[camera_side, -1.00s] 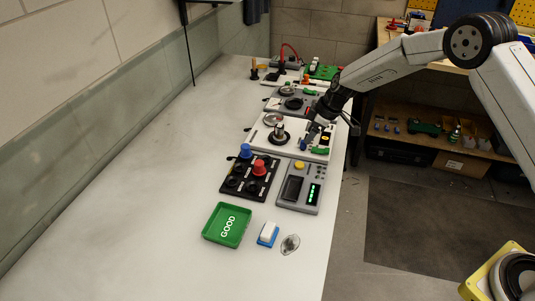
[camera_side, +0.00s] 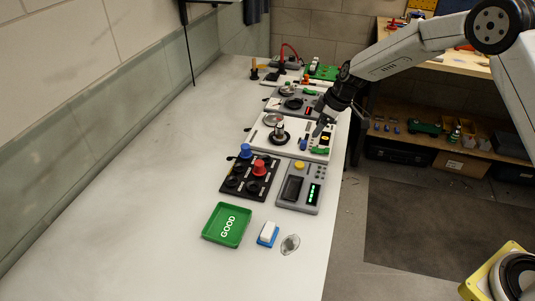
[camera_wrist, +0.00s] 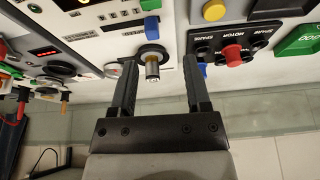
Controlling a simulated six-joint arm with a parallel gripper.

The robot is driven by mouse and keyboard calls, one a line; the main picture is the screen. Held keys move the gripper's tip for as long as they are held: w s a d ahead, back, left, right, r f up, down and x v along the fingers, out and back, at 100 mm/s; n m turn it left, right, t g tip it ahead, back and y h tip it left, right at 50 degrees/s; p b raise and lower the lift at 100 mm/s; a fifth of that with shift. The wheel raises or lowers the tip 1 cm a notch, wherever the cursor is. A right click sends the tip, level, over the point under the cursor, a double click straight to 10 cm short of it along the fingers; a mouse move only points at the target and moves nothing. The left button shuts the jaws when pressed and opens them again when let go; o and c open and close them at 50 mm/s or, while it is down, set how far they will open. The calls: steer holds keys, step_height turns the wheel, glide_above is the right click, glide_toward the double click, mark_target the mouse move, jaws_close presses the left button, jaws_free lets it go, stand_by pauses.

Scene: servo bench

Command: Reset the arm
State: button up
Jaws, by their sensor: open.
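My gripper (camera_side: 324,126) hangs over the right part of the white board (camera_side: 262,128) in the side view. In the wrist view my gripper (camera_wrist: 157,72) has its two dark fingers spread apart, with nothing held between them. A metal cylinder on a dark round base (camera_side: 279,131) stands on the white board. In the wrist view this metal cylinder (camera_wrist: 152,68) appears between the fingers in the picture, below them and apart. A blue knob (camera_side: 303,144) and a green piece (camera_side: 320,151) are at the board's right side, near the fingertips.
A black panel with a blue and a red cap (camera_side: 250,178) and a grey box with a yellow button (camera_side: 300,187) lie nearer. A green GOOD tray (camera_side: 227,225) and a white-and-blue block (camera_side: 268,234) are in front. The bench's left side is clear.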

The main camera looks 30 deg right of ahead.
steer(key=s+r+m+h, duration=0.1)
steer(key=s+m, duration=0.3)
steer(key=s, duration=1)
steer(key=s+d+r+m+h, duration=0.1)
steer(key=s+r+m+h, duration=0.1)
steer(key=s, duration=1.2)
steer(key=r+m, duration=0.1)
steer(key=m, duration=0.1)
steer(key=shift+s+d+r+m+g, duration=0.15)
steer(key=shift+s+r+m+g, duration=0.15)
steer(key=shift+s, duration=0.1)
